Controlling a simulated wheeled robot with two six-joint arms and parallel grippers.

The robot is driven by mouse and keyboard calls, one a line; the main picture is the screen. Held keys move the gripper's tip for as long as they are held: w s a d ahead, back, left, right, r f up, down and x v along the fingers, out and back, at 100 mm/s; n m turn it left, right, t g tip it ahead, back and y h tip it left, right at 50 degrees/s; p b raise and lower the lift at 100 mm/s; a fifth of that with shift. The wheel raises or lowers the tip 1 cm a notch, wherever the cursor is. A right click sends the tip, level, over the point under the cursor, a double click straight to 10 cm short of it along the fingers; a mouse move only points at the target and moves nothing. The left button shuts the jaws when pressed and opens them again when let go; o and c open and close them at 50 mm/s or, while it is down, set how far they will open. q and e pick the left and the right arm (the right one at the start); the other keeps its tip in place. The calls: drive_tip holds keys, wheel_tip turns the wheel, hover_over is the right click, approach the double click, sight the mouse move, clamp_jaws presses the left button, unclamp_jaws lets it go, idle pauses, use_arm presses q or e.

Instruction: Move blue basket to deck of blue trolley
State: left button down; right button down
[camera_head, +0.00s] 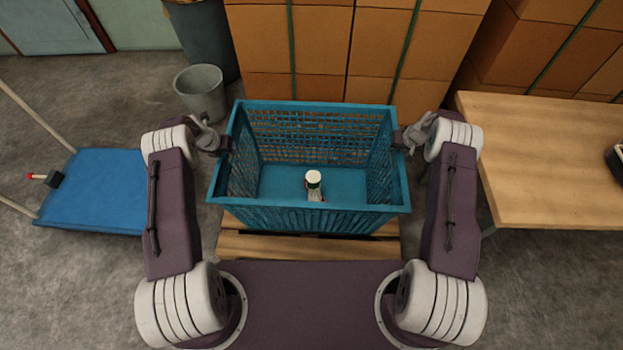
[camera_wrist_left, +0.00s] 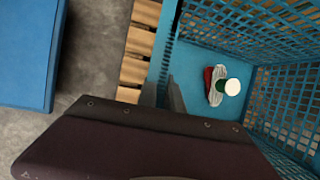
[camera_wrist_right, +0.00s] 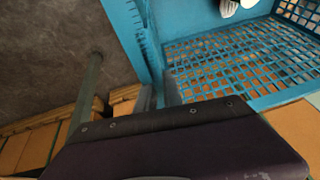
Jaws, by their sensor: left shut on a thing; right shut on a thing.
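The blue basket (camera_head: 310,218) is upright in front of me, above a slatted wooden pallet (camera_head: 300,247); I cannot tell whether it touches the pallet. My left gripper (camera_head: 226,143) is shut on its left rim, and my right gripper (camera_head: 396,138) is shut on its right rim. The left wrist view shows the basket's floor (camera_wrist_left: 190,75) with the fingers at the rim. The right wrist view shows the basket's lattice wall (camera_wrist_right: 225,65) and rim beside the fingers. The blue trolley's flat deck (camera_head: 95,190) lies at the left, apart from the basket; it also shows in the left wrist view (camera_wrist_left: 28,50).
A white-capped container (camera_head: 314,180) and a pale item lie inside the basket. A small dark item with a red tip (camera_head: 45,178) is at the deck's left edge. A grey bin (camera_head: 202,92) stands behind left, stacked cartons (camera_head: 320,50) behind, a wooden table (camera_head: 550,160) at right.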

use_arm(q)
drive_tip(key=shift+w+r, duration=0.1)
drive_tip(key=shift+r, duration=0.1)
use_arm(e)
drive_tip(key=shift+w+r, duration=0.1)
drive_tip(key=shift+r, duration=0.1)
